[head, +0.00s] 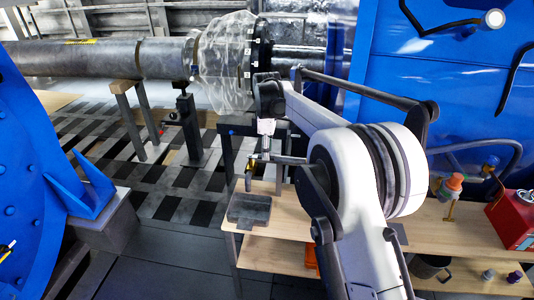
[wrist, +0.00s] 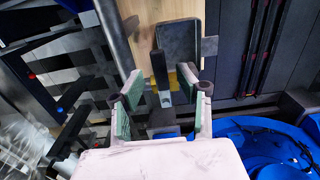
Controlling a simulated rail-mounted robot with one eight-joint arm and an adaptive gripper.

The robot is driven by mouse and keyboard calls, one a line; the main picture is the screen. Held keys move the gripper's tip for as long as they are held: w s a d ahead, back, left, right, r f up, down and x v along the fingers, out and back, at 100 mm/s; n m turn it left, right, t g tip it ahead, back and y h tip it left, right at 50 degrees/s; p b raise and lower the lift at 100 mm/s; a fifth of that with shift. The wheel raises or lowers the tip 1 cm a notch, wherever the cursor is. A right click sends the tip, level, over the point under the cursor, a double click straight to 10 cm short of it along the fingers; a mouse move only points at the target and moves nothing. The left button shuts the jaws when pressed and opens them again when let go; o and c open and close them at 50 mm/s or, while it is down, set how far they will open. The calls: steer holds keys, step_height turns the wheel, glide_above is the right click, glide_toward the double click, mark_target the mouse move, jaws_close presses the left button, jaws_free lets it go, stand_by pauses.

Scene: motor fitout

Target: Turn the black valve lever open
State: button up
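The black valve lever (wrist: 159,68) stands out in the wrist view as a dark upright bar with a bare metal end below it. My gripper (wrist: 159,84) is open, with its green-padded fingers apart on either side of the lever. Neither finger visibly touches it. A yellow part (wrist: 183,80) shows behind the right fingertip. In the head view my gripper (head: 265,158) is small and partly hidden by my own arm, above the left end of the wooden bench. A dark lever-like piece (head: 248,182) shows just below it; whether it is the same lever is hard to tell.
A dark block or tray (head: 250,209) lies on the wooden bench (head: 288,222); it also shows in the wrist view (wrist: 180,42). A red box (head: 512,218) and an orange-capped item (head: 453,183) stand at right. Big blue housings flank both sides.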

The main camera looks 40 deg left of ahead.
steer(key=shift+f, duration=0.8)
jaws_close()
